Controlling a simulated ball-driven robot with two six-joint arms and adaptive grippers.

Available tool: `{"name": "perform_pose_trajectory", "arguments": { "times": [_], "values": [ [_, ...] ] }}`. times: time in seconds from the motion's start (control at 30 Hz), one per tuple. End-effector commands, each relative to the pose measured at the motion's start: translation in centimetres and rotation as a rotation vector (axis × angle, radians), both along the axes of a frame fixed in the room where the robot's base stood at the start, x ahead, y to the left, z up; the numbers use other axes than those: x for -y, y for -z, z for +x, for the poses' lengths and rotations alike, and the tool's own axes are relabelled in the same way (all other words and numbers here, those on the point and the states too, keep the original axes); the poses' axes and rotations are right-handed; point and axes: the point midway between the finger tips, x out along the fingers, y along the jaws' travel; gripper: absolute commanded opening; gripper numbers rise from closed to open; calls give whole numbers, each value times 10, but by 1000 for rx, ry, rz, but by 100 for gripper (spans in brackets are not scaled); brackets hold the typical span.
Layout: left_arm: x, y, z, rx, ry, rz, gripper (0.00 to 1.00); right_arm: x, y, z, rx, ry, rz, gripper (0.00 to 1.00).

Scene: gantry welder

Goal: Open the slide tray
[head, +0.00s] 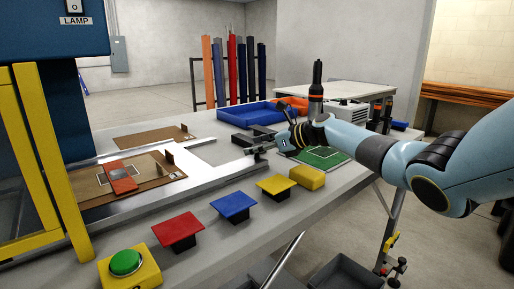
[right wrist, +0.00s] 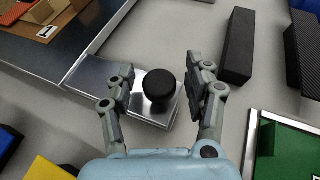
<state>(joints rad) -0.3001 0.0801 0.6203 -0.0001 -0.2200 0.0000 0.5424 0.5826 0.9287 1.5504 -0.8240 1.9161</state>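The slide tray (head: 205,178) is a flat metal frame with brown fixture boards, beside the yellow-framed machine at the left. A metal tab with a round black knob (right wrist: 159,88) sticks out from its edge in the right wrist view. My right gripper (right wrist: 161,76) is open, with one finger on each side of the knob and visible gaps to it. In the head view my right gripper (head: 266,148) is at the tray's right end, and the arm partly hides the knob area. My left gripper is out of view.
Red (head: 178,231), blue (head: 233,207) and yellow (head: 276,187) pads and a green button (head: 125,262) line the table's front. A green board (head: 322,158), yellow block (head: 307,177) and blue bin (head: 262,111) are near my right arm. Dark blocks (right wrist: 238,46) stand close to the gripper.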

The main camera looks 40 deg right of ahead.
Motion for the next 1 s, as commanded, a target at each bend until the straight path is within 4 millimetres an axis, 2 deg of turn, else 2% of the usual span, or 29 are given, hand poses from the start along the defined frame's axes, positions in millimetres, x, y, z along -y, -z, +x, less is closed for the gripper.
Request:
{"name": "perform_pose_trajectory", "arguments": {
  "times": [0.27,0.37,0.7,0.83,1.0],
  "values": [
    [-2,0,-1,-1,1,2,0,4,-2,-7,-1,1,-3,52],
    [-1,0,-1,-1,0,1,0,10,-7,-20,-1,0,-7,52],
    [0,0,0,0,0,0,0,37,-36,-82,-4,-2,-6,52],
    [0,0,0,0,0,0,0,44,-42,-95,-3,0,-4,52],
    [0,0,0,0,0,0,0,46,-45,-101,-1,-1,0,52]
  ]
}}
